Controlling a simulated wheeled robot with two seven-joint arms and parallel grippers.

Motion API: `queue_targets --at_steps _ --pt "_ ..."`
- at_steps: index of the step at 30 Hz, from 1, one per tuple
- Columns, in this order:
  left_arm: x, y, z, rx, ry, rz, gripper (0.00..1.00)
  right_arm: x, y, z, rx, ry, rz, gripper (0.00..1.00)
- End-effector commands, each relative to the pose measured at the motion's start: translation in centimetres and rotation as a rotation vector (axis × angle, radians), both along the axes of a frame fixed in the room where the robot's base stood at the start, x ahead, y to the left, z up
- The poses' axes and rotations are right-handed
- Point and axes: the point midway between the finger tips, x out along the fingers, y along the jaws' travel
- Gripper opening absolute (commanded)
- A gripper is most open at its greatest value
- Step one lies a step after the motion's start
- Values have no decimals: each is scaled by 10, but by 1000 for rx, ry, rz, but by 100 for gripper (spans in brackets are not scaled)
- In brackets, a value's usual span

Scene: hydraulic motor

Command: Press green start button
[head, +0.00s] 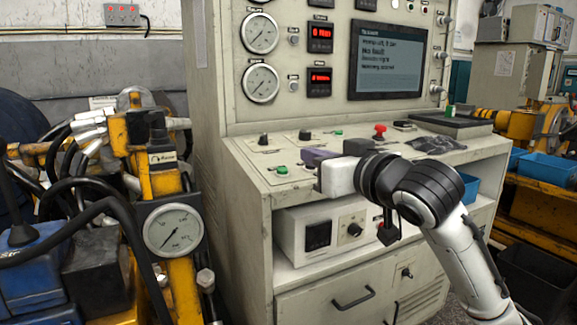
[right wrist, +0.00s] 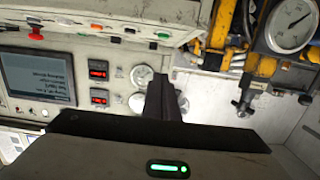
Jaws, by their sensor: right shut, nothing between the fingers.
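The green start button (head: 282,169) is on the sloped console top, near its front left corner. A green button also shows near the top of the right wrist view (right wrist: 163,35). My right gripper (head: 308,156) is shut and empty. It reaches in from the right over the console, and its fingertips appear just right of and above the green button in the head view. In the right wrist view the closed dark fingers (right wrist: 162,80) end below the button in the picture, apart from it. My left gripper is in neither view.
A red mushroom button (head: 380,131) and dark knobs (head: 305,135) stand on the console top. The upright panel behind carries gauges (head: 260,33), red displays and a screen (head: 388,60). A yellow machine with hoses and a gauge (head: 173,229) stands at the left.

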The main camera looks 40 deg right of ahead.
Motion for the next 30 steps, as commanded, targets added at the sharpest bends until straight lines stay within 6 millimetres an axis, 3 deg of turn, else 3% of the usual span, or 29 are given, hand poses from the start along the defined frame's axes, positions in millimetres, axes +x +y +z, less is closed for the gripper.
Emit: queue_targets --at_steps 13,15,24,30 --pt "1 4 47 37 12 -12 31 23 -7 3 4 9 -1 0" --pt "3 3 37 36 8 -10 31 39 -13 -4 -1 4 -2 0" --pt "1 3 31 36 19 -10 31 97 -31 -15 -1 5 -2 0" --pt "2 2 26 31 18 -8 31 98 -32 -43 -1 4 -2 0"
